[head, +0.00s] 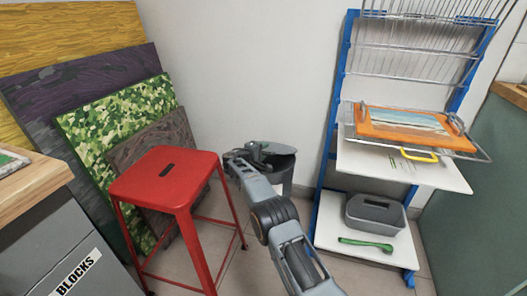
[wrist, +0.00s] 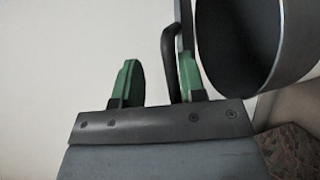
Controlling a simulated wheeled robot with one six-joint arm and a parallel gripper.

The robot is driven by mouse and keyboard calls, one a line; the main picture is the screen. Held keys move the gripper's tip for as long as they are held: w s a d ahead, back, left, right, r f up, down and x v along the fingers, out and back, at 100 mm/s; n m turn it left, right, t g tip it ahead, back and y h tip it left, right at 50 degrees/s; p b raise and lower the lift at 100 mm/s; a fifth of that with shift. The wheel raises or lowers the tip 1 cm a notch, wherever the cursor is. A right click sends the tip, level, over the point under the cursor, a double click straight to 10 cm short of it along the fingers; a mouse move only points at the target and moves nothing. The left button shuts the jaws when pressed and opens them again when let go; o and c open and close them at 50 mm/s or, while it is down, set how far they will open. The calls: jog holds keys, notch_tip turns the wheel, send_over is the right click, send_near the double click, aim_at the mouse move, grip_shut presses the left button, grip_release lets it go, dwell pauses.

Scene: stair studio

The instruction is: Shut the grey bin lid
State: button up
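The grey bin (head: 284,178) stands on the floor against the wall, partly hidden behind my arm. Its round, dark mouth (wrist: 245,40) shows at the upper right of the wrist view, uncovered. The bin lid (wrist: 186,14) appears there as a thin, nearly edge-on strip beside the mouth, so it stands open. A dark curved handle (wrist: 168,45) sits on the lid's side away from the mouth. My gripper (wrist: 157,82) has green fingers spread apart, with the handle close to the right finger; I cannot tell if they touch. In the head view my gripper (head: 261,149) is at the bin's top left.
A red stool (head: 165,175) stands left of my arm, before leaning patterned panels (head: 118,112). A blue-framed rack (head: 341,85) to the right holds an orange tray (head: 385,131), a grey caddy (head: 376,213) and a green tool (head: 366,244). A blocks cabinet (head: 60,245) is at lower left.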

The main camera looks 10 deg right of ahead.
notch_tip(320, 180, up, 4)
jog(key=shift+s+f+p, duration=0.1)
jog(key=shift+s+p, duration=0.05)
jog(key=shift+p, duration=1)
jog(key=s+r+p, duration=0.2)
jog(key=s+r, duration=0.2)
jog(key=s, duration=0.3)
jog(key=s+d+r+p, duration=0.1)
jog(key=s+r, duration=0.4)
jog(key=s, duration=0.1)
jog(key=shift+s+d+p, duration=0.15)
jog(key=shift+s+p, duration=0.2)
jog(key=shift+r, duration=0.1)
